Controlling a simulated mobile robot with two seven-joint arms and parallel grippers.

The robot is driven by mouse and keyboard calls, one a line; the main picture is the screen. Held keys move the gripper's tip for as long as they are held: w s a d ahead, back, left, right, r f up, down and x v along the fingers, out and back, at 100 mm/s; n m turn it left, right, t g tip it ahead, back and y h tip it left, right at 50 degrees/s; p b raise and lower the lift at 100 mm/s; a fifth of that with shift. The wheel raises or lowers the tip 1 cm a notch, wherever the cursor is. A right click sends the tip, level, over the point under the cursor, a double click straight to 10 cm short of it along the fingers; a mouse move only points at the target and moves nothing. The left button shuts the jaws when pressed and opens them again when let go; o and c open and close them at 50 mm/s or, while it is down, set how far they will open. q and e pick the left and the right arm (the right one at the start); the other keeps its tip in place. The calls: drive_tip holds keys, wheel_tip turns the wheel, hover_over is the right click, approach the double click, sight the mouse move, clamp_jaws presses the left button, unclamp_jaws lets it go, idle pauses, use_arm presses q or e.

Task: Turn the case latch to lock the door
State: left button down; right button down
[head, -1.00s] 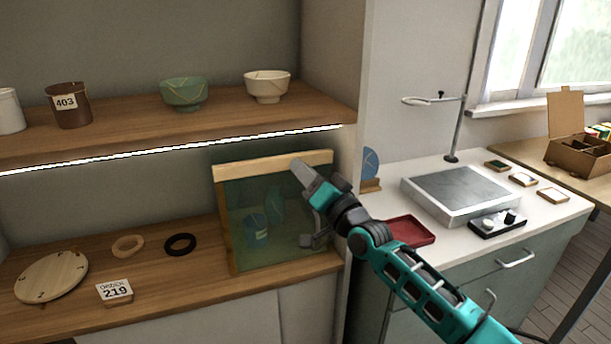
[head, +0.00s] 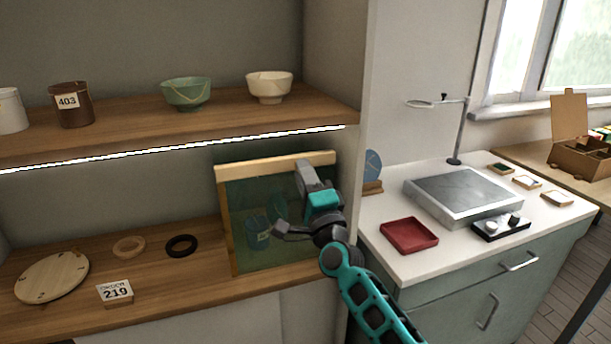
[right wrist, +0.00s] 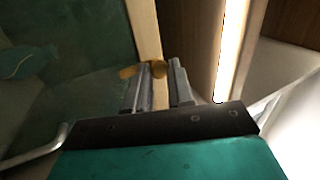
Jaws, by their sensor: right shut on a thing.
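The display case (head: 224,215) has a light wooden frame and a greenish glass door (head: 245,200), and stands on the lower shelf. Its door looks closed. A blue cup (head: 257,233) and a teal piece show dimly behind the glass. My right gripper (head: 304,166) is at the upper right of the door front; its body hides part of the glass. In the right wrist view, my right gripper (right wrist: 165,75) is shut on the small brass latch (right wrist: 129,71) at the door's wooden edge. The fingers cover most of the latch, so its exact angle is unclear. My left gripper is not in view.
A lit strip (head: 180,150) runs under the upper shelf (head: 215,122), just above the case. The cabinet's side wall (head: 351,200) is close to the right of my arm. A wooden ring (head: 129,246), a black ring (head: 181,245) and an order card (head: 115,291) lie left of the case.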

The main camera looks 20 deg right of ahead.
drive_tip(key=shift+m, duration=0.5)
drive_tip(key=c, duration=1.3)
unclamp_jaws()
drive_tip(key=v, duration=1.3)
drive_tip(key=shift+a, duration=0.15)
drive_tip(key=s+f+n+g, duration=0.4)
drive_tip(key=s+f+n, duration=0.3)
drive_tip(key=f, duration=0.1)
drive_tip(key=s+a+f+n+g+p, duration=0.1)
drive_tip(key=s+f+n+g, duration=0.2)
drive_tip(key=s+f+n, duration=0.3)
drive_tip(key=s+f+n+g+p, duration=0.1)
drive_tip(key=s+f+n+g, duration=0.3)
drive_tip(key=s+f+n, duration=0.3)
drive_tip(key=shift+s+a+f+n+g+y, duration=0.1)
drive_tip(key=shift+s+f+n+g+y, duration=0.1)
drive_tip(key=shift+f, duration=0.45)
drive_tip(key=shift+s+a+f+n+g+y, duration=0.1)
drive_tip(key=shift+s+f+y, duration=0.1)
drive_tip(key=shift+f, duration=0.5)
